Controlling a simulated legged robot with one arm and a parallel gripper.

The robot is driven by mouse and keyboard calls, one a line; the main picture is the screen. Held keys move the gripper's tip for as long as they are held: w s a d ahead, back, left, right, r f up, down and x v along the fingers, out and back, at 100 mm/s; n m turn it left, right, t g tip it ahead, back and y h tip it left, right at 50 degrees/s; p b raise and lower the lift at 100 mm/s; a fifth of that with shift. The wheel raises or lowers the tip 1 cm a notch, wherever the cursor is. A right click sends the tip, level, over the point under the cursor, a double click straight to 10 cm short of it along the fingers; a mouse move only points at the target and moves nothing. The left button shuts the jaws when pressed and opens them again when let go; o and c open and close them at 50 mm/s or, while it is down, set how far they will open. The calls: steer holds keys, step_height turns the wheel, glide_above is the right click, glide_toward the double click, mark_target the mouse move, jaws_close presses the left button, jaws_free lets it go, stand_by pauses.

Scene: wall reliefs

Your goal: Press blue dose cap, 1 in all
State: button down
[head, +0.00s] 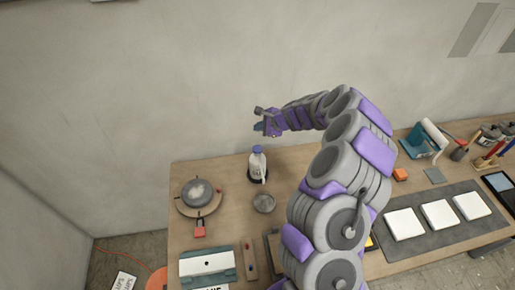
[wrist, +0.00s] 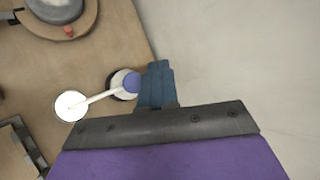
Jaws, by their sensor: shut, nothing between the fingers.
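The blue dose cap (head: 257,149) tops a white bottle (head: 257,165) that stands upright near the back edge of the table. In the wrist view the cap (wrist: 131,82) shows from above, just left of my fingers. A thin white spout (wrist: 98,97) runs from it toward a round dish (wrist: 70,105). My gripper (head: 259,121) is shut and empty, above the cap in the head picture and apart from it. In the wrist view my shut fingers (wrist: 156,84) partly cover the right side of the bottle's surroundings.
A teal-and-white box (head: 207,264) is at the front left. White tiles (head: 404,223) lie on a dark mat at right. The wall is close behind.

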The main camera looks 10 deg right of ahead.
mark_target(259, 149)
steer(key=shift+f+b, duration=3.15)
steer(key=shift+f, duration=1.2)
steer(key=shift+f, duration=0.1)
steer(key=shift+s+f+b, duration=0.1)
steer(key=shift+f+b, duration=0.15)
steer(key=shift+b, duration=0.05)
steer(key=shift+f+b, duration=1.1)
steer(key=shift+f, duration=0.25)
steer(key=shift+r, duration=0.15)
steer(key=shift+r+p, duration=0.6)
steer(key=shift+p, duration=0.05)
steer(key=shift+s+r+p, duration=0.25)
steer(key=shift+r+p, duration=0.15)
steer(key=shift+r, duration=0.2)
steer(key=shift+w, duration=0.2)
